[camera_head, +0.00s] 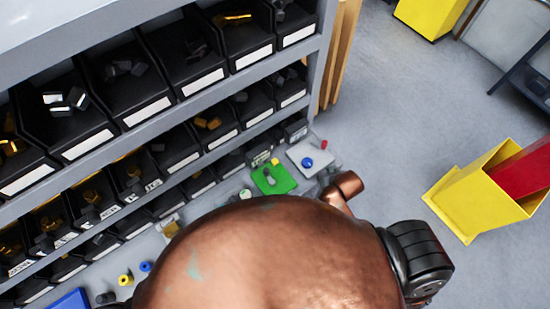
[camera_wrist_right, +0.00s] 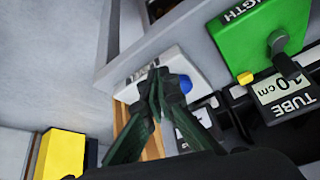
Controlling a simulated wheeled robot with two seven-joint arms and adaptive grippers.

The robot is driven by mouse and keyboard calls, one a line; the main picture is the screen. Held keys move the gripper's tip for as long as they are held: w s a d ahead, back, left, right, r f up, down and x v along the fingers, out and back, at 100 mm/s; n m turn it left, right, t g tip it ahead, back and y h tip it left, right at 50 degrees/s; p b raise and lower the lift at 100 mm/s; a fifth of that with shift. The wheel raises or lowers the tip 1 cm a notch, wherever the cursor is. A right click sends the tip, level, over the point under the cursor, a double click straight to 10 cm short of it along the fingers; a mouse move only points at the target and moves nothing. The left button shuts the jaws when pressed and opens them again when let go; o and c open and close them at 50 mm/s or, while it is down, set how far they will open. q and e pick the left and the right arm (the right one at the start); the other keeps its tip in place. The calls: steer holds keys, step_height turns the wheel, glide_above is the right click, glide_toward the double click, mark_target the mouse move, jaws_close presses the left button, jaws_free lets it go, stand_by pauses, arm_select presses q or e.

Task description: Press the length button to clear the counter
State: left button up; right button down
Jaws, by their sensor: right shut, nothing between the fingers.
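A green box (camera_wrist_right: 258,35) with part of an upside-down word ending in "NGTH" is at the upper right of the right wrist view. My left gripper is out of view.
Shelves with black bins (camera_head: 120,85) fill the left of the head view. A yellow container (camera_head: 470,205) with a red part stands on the right floor. Open floor (camera_head: 390,120) lies between.

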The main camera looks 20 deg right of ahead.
steer(key=w+a+r+t+y, duration=0.2)
steer(key=w+a+r, duration=0.3)
steer(key=w+a, duration=0.25)
step_height(320, 180, up, 3)
steer(key=m+y, duration=0.2)
steer(key=m, duration=0.1)
glide_above(275, 162)
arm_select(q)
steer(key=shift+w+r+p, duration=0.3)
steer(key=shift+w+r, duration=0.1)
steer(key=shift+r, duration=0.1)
arm_select(e)
steer(key=shift+s+d+f, duration=0.15)
steer(key=shift+s+d, duration=0.05)
steer(key=shift+d, duration=0.05)
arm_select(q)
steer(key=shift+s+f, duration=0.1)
arm_select(e)
steer(key=shift+f+b, duration=0.35)
steer(key=shift+b, duration=0.05)
step_height(275, 162, down, 7)
steer(key=b, duration=0.7)
steer(key=shift+r+b, duration=0.15)
steer(key=shift+b, duration=0.2)
steer(key=shift+f, duration=0.7)
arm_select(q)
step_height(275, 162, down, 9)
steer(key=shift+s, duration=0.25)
arm_select(e)
steer(key=shift+f, duration=0.1)
